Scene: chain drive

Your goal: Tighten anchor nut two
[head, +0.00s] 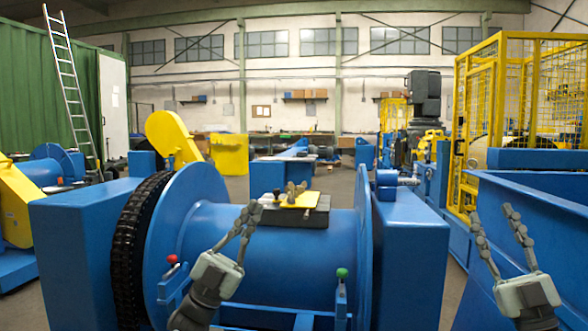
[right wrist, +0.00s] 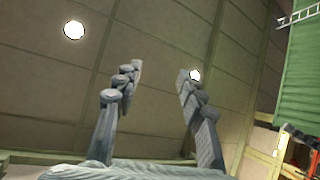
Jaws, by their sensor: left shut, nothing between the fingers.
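No part that I can clearly tell as anchor nut two shows in either view. A blue drum machine (head: 290,262) stands in front of me, with a black chain (head: 128,250) around its left end. On top of the drum a dark block (head: 310,217) carries a yellow plate (head: 302,200) with small brownish metal parts (head: 292,190) on it. My left gripper (head: 252,213) is in front of the drum, left of the block, fingers pointing up, shut and empty. My right gripper (head: 495,211) is raised at the right, apart from the drum; the right wrist view (right wrist: 160,70) shows it open and empty.
A red-knobbed lever (head: 172,262) and a green-knobbed lever (head: 342,274) stand at the drum's front. Blue housings flank it left (head: 75,255) and right (head: 410,250). A blue trough (head: 530,225) and a yellow cage (head: 515,115) are at the right.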

